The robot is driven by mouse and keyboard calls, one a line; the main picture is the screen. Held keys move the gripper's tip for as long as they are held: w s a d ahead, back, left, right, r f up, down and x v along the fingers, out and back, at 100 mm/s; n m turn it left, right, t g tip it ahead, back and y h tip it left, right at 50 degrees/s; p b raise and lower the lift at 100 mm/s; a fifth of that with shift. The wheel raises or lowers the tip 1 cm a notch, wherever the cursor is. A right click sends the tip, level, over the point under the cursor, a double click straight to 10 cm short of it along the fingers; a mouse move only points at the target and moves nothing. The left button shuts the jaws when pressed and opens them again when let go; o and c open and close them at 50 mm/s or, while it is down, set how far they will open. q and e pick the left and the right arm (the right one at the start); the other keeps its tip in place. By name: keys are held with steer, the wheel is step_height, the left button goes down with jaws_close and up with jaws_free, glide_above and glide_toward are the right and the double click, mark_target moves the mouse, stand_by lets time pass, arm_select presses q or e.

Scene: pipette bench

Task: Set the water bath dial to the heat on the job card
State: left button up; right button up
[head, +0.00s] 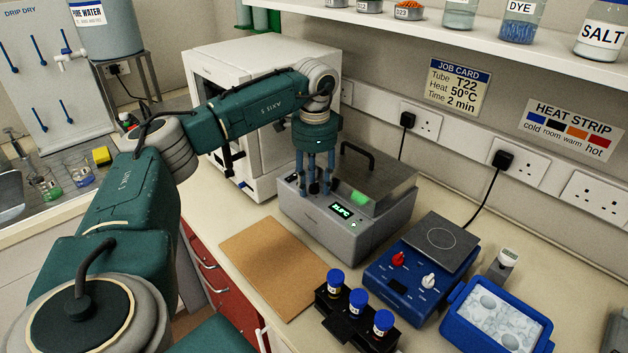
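The water bath (368,238) is a grey box at the centre of the bench. A lit green display (342,210) is on its front; its digits are too small to read surely. The job card (458,87) on the wall reads Tube T22, Heat 50°C, Time 2 min. My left gripper (314,190) points down over the left part of the bath's front panel, left of the display. Its fingers hide that part of the panel, and I cannot make out the dial or whether they touch it. My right gripper is not in view.
A blue hotplate (402,284) with red and white knobs stands right of the bath. In front are a black rack (329,302) with blue-capped tubes, a brown board (268,262) and a blue ice tray (454,322). A white cabinet (212,75) stands behind my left arm.

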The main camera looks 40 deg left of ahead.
arm_select(q)
jaws_close()
steer(key=m, duration=0.4)
steer(key=shift+m, duration=0.3)
steer(key=shift+a+r+m+h+p, duration=0.1)
steer(key=shift+m+h+p, duration=0.3)
steer(key=shift+m, duration=1.8)
jaws_free()
